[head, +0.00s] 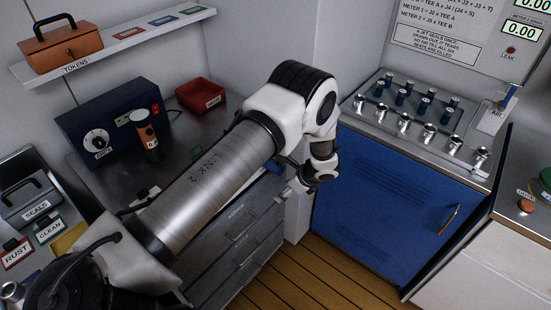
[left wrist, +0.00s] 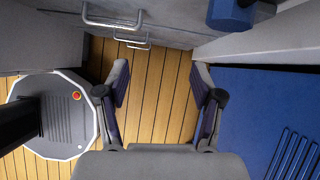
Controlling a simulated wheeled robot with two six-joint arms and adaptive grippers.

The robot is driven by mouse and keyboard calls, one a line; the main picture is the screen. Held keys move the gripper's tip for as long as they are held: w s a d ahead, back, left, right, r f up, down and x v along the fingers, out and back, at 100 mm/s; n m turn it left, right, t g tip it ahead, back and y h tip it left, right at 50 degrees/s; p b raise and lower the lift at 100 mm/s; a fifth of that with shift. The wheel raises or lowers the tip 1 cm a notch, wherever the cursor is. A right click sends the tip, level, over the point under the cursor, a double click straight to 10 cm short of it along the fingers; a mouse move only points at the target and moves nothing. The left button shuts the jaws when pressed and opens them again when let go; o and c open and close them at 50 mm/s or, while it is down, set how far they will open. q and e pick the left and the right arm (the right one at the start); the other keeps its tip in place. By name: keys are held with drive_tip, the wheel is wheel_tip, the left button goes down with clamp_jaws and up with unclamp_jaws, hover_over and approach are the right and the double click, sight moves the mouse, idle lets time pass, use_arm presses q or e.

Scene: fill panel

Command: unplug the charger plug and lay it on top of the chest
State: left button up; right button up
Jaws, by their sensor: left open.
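A blue faceted block (left wrist: 232,14), which may be the charger plug, shows at the top right of the left wrist view, beside the drawer chest (left wrist: 185,30). In the head view, a small blue part (head: 275,166) shows beside my gripper, at the chest's right end. My left gripper (head: 290,181) hangs beside the chest, its fingers partly hidden. In the left wrist view my gripper (left wrist: 160,75) is open and empty over the wooden floor, apart from the blue block. The chest's grey top (head: 185,150) is partly covered by my arm.
A dark blue charger box (head: 110,120), an orange-black cylinder (head: 146,130) and a red bin (head: 201,95) stand on the chest's top. A blue cabinet door (head: 370,200) with a handle is at the right. Wooden floor (head: 300,265) lies open between.

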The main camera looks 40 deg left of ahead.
use_arm(q)
drive_tip(key=w+a+r+m+t+y, duration=0.1)
drive_tip(key=w+a+r+y, duration=0.1)
drive_tip(key=w+r, duration=0.3)
wheel_tip(320, 180, up, 2)
drive_tip(key=shift+w+a+r+m+p, duration=0.1)
drive_tip(key=shift+w+a+m+p, duration=0.2)
drive_tip(key=shift+w+p, duration=0.1)
drive_tip(key=b+x, duration=0.4)
drive_tip(key=x, duration=0.4)
drive_tip(key=shift+b, duration=0.35)
drive_tip(key=shift+a+f, duration=0.35)
drive_tip(key=shift+a, duration=0.05)
drive_tip(key=shift+b, duration=0.55)
clamp_jaws()
drive_tip(key=shift+d, duration=0.1)
